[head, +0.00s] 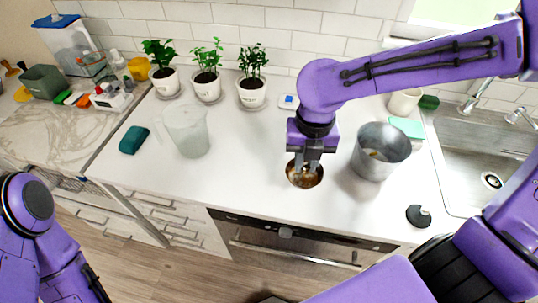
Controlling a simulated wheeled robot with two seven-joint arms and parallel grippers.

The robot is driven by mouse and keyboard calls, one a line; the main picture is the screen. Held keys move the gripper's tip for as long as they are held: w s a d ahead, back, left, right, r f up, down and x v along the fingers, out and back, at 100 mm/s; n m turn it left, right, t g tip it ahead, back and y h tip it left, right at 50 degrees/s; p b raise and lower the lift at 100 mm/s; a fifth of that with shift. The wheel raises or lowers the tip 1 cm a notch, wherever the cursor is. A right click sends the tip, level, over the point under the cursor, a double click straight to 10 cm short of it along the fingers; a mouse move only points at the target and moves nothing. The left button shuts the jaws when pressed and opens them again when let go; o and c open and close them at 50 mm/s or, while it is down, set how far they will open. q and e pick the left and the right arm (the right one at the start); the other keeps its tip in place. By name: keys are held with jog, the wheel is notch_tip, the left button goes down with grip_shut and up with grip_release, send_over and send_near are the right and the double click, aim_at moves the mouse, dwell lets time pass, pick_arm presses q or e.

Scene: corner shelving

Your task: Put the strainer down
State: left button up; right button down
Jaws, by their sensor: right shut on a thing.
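The strainer (304,175) is a small round metal piece with a brownish inside, just under my right gripper (311,159) in the head view. My right gripper points down over the white counter (250,140) and is shut on the strainer near its back edge. The fingers hide part of its rim. The strainer is near the counter's front part; I cannot tell whether it touches the surface. My left arm shows at the lower left, but its gripper is out of view.
A metal pot (367,165) stands close to the right of the strainer. A clear pitcher (187,133), a teal cloth item (133,139) and potted plants (252,96) are to the left. A dark round lid-like item (418,216) lies near the sink (460,150). Counter between pitcher and strainer is clear.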

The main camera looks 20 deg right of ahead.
jog(key=shift+w+d+f+b, duration=0.15)
jog(key=shift+w+f+b, duration=0.75)
jog(key=shift+f, duration=0.25)
jog(key=w+f, duration=0.1)
jog(key=w, duration=0.1)
jog(key=w+f+p, duration=0.1)
jog(key=w+f, duration=0.1)
jog(key=w, duration=0.1)
jog(key=w+f, duration=0.2)
jog(key=w, duration=0.1)
jog(key=shift+d+f+p, duration=0.25)
jog(key=shift+d+p, duration=0.15)
jog(key=shift+w+f, duration=0.2)
jog(key=shift+f, duration=0.15)
notch_tip(320, 180, down, 3)
jog(key=shift+s+a+r, duration=0.1)
jog(key=shift+r, duration=0.1)
jog(key=shift+w+f, duration=0.2)
jog(key=shift+f, duration=0.1)
pick_arm(q)
jog(key=shift+s+f, duration=0.1)
jog(key=shift+f, duration=0.8)
pick_arm(e)
jog(key=c, duration=1)
grip_release()
jog(key=shift+s, duration=0.1)
